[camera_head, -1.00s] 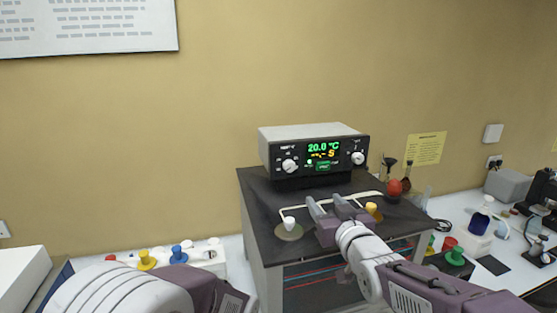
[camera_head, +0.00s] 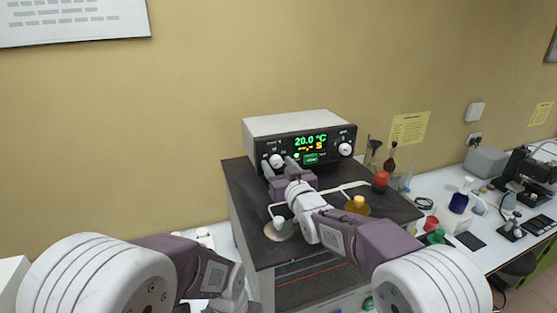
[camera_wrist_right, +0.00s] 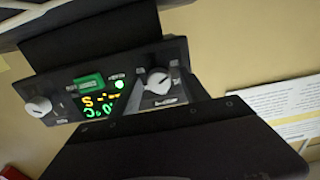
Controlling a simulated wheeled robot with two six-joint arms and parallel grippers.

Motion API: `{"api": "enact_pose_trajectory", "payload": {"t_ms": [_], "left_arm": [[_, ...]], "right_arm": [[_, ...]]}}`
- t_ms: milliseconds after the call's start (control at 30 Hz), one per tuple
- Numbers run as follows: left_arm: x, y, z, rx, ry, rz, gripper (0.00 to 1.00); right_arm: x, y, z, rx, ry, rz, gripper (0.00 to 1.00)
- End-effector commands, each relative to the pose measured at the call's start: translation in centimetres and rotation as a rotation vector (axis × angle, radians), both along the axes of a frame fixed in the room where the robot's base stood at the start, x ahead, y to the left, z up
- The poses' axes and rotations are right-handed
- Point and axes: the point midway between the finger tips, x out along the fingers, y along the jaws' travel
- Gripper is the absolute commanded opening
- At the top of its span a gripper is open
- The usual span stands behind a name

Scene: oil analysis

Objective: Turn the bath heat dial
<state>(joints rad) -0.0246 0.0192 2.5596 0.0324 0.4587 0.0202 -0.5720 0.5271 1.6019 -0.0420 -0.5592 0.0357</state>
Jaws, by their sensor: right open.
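The bath controller (camera_head: 300,127) is a box with a light top and a black front, showing a green 20.0 °C and a yellow S. It has a white left dial (camera_head: 276,161) and a white right dial (camera_head: 345,149); their labels are too small to read. My right gripper (camera_head: 280,168) is open, its fingertips just in front of the left dial. The right wrist view is upside down; the left dial (camera_wrist_right: 158,82) lies between the fingers there, and I cannot tell if they touch it. The right dial (camera_wrist_right: 38,107) stands clear. My left gripper is not in view.
The controller is at the back of a dark bath top (camera_head: 245,185). A white bench with bottles and a microscope (camera_head: 527,175) is to the right.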

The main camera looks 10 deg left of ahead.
Motion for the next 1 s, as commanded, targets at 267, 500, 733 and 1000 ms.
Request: {"api": "enact_pose_trajectory", "payload": {"t_ms": [267, 500, 733, 1000], "left_arm": [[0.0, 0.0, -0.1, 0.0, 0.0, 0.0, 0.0], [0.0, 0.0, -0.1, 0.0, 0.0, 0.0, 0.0], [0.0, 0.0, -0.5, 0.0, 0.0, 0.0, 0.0], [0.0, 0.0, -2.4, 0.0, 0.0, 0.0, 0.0]], "right_arm": [[0.0, 0.0, -0.1, -0.001, 0.001, 0.0, 0.36], [0.1, 0.0, -0.1, -0.001, 0.001, -0.001, 0.0], [0.0, 0.0, -0.2, 0.023, 0.016, -0.001, 0.0], [0.0, 0.0, -0.5, 0.154, 0.101, 0.0, 0.0]]}}
